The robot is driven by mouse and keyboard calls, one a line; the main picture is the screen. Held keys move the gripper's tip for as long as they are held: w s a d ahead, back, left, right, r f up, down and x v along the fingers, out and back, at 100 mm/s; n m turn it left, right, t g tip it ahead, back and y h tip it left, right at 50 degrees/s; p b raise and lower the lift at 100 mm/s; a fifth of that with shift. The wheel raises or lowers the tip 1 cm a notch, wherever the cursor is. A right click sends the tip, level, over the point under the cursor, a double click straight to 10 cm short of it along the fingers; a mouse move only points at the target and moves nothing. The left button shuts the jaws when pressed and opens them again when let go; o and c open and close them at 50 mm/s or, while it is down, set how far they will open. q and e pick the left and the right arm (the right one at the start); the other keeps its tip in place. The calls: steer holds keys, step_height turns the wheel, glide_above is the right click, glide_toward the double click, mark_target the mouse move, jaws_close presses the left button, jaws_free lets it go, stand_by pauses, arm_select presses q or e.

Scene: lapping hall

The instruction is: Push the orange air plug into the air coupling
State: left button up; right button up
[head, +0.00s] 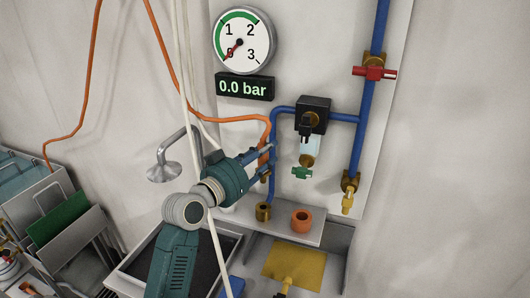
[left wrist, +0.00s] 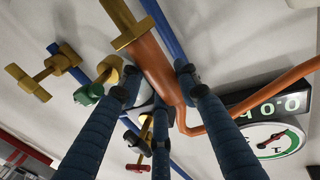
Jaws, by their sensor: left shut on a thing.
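The orange air plug (head: 264,153) is held in my left gripper (head: 268,158), at the end of the orange hose. Its brass tip (head: 265,174) points down, just above the brass air coupling (head: 263,211), with a visible gap between them. The coupling sits at the lower end of the blue pipe, its dark mouth facing up. In the left wrist view the fingers of my left gripper (left wrist: 158,82) close on both sides of the orange plug body (left wrist: 152,68), and the brass tip (left wrist: 125,25) sticks out past them. The coupling is not visible there. My right gripper is not in view.
A gauge (head: 243,40) and a display (head: 244,87) reading 0.0 bar hang above. A black filter unit (head: 312,115) with a green knob (head: 302,173) and a red valve (head: 374,73) are to the right. An orange ring-shaped cup (head: 301,220) stands beside the coupling.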

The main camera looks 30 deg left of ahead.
mark_target(265, 177)
arm_select(q)
steer(key=shift+f+b, duration=0.75)
steer(key=shift+f, duration=0.6)
stand_by(0.9)
steer(key=shift+f, duration=0.1)
steer(key=shift+f, duration=0.35)
steer(key=shift+f+b, duration=1.7)
steer(key=shift+f, duration=0.3)
steer(key=shift+f+b, duration=2)
steer(key=shift+f, duration=0.6)
